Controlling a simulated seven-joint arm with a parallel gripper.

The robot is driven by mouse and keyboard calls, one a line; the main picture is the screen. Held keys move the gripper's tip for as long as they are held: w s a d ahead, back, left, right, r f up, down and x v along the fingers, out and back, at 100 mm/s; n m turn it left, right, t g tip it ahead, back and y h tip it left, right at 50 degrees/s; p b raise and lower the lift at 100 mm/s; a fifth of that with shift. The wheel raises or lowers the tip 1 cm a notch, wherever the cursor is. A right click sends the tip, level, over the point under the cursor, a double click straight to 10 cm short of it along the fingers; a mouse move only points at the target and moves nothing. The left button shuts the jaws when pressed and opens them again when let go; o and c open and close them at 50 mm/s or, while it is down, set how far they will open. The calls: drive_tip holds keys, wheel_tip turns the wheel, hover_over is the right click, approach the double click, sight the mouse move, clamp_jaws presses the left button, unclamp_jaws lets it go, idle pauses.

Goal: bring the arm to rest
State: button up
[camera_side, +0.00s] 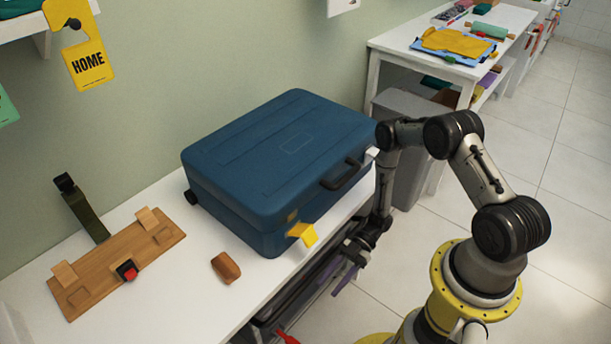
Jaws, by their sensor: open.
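My gripper (348,272) hangs pointing down at the end of my arm, just off the front edge of the white table. It has purple fingers and is open, with nothing seen between the fingers. It is to the right of and below the blue suitcase (270,150), apart from it. The suitcase lies closed and flat on the table, its handle facing my arm. A yellow tag (303,234) sticks out at its front corner.
The white table (190,262) also holds a wooden board (100,270) with a red-and-black piece, a brown block (226,267) and a dark green strap (82,208). A grey bin (415,120) and a second white table stand behind my arm. The tiled floor at right is clear.

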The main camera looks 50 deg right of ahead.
drive_tip(key=w+d+r+m+h, duration=0.25)
drive_tip(key=d+r+h, duration=0.35)
drive_tip(key=d+h, duration=0.6)
drive_tip(key=s+a+r+m+g+h, duration=0.3)
drive_tip(key=s+r+m+g+h, duration=0.15)
drive_tip(key=s+r+m, duration=0.6)
drive_tip(key=s+a+r+m+t+y, duration=0.1)
drive_tip(key=r+t, duration=0.3)
drive_tip(key=r, duration=1.1)
drive_tip(key=s+a+r+m+t+y, duration=0.1)
drive_tip(key=r+t, duration=0.4)
drive_tip(key=r, duration=1.1)
drive_tip(key=shift+s+a+r+m, duration=0.15)
drive_tip(key=shift+s+a+m, duration=0.45)
drive_tip(key=shift+s+m, duration=0.25)
